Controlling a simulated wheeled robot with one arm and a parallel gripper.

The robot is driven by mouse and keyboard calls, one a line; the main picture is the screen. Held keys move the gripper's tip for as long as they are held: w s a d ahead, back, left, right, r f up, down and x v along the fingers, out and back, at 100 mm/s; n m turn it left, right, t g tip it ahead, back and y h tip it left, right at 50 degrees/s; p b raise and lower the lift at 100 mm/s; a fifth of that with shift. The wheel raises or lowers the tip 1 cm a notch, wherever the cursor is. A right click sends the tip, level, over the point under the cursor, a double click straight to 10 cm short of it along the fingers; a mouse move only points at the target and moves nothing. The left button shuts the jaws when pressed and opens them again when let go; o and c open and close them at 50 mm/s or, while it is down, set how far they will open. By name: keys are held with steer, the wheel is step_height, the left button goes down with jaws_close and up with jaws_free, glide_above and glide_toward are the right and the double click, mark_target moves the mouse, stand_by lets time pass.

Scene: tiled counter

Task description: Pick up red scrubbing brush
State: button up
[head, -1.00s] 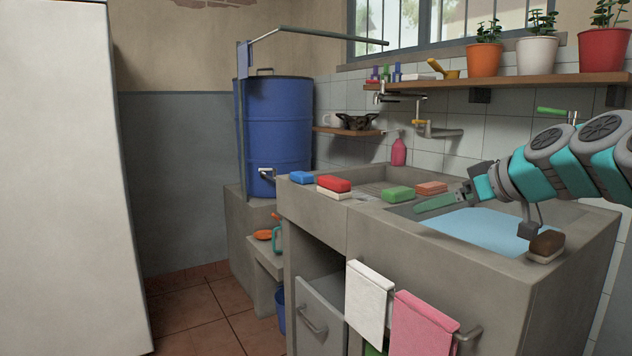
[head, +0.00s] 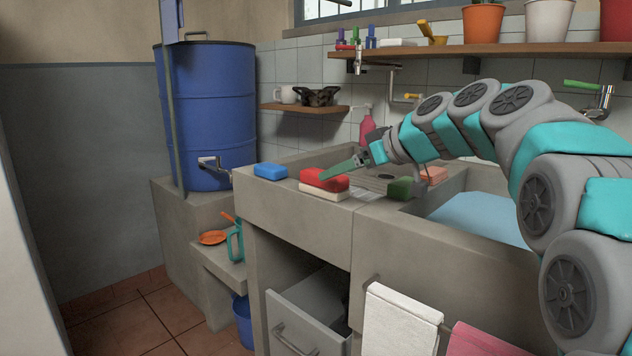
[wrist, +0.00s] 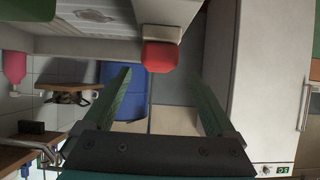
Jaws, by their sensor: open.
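The red scrubbing brush (head: 324,180), with a pale underside, lies on the front ledge of the concrete sink (head: 278,208). In the wrist view its red end (wrist: 160,56) shows just beyond the fingertips, roughly centred between them. My gripper (head: 340,170) has green fingers. In the head view its tips overlap the brush's upper edge; I cannot tell whether they touch it. In the wrist view my gripper (wrist: 161,77) is open, with nothing between the fingers.
A blue sponge (head: 270,171) lies left of the brush. A green sponge (head: 400,188) lies to its right, with an orange one (head: 434,175) behind. A blue barrel (head: 208,115) stands at left. A drawer (head: 305,315) below is open.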

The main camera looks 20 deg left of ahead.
mark_target(324, 183)
steer(key=p+x, duration=0.1)
steer(key=x, duration=0.5)
steer(key=shift+w+a+f, duration=0.15)
steer(key=shift+a+f, duration=0.05)
steer(key=shift+a, duration=0.05)
steer(key=shift+c, duration=0.2)
jaws_close()
stand_by(0.4)
steer(key=shift+r, duration=0.2)
